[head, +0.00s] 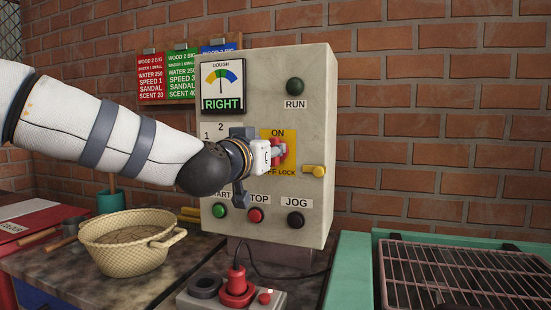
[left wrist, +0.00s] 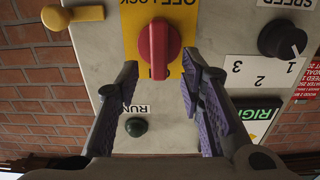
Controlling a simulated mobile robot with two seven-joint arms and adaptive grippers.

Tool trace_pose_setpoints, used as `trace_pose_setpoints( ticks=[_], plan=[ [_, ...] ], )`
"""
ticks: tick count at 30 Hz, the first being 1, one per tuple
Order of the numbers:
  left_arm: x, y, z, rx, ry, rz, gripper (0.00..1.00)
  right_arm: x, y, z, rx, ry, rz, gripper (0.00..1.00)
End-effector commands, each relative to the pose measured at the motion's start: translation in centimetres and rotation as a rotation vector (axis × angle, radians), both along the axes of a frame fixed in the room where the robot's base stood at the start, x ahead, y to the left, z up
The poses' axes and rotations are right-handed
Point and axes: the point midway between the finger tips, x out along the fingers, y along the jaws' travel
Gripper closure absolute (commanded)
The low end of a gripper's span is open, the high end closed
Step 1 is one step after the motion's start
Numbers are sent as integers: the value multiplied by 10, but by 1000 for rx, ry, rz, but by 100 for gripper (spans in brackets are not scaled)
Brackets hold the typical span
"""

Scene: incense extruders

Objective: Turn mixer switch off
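The mixer switch is a red rotary knob (left wrist: 158,48) on a yellow plate marked ON and OFF LOCK (left wrist: 131,40). In the upside-down left wrist view, its grip bar stands vertical. In the head view, the red knob (head: 281,149) shows only partly behind my arm's end. My left gripper (left wrist: 160,72) is open, with its purple-padded fingers on either side of the knob. I cannot tell whether either finger touches it. In the head view, my left gripper (head: 268,155) is in front of the control box (head: 309,110). My right gripper is out of view.
A yellow lever (head: 314,171) sticks out right of the switch. START (head: 219,211), STOP (head: 256,215) and JOG (head: 296,219) buttons sit below. A basket (head: 127,245) and a pendant with a red plug (head: 237,290) lie in front; a green-framed rack (head: 357,270) stands right.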

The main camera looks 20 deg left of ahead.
Motion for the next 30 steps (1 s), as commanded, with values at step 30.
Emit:
trace_pose_setpoints(
  ticks=[30],
  plan=[
    [33,-1,3,-24,-3,-1,100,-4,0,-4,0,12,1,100]
  ],
)
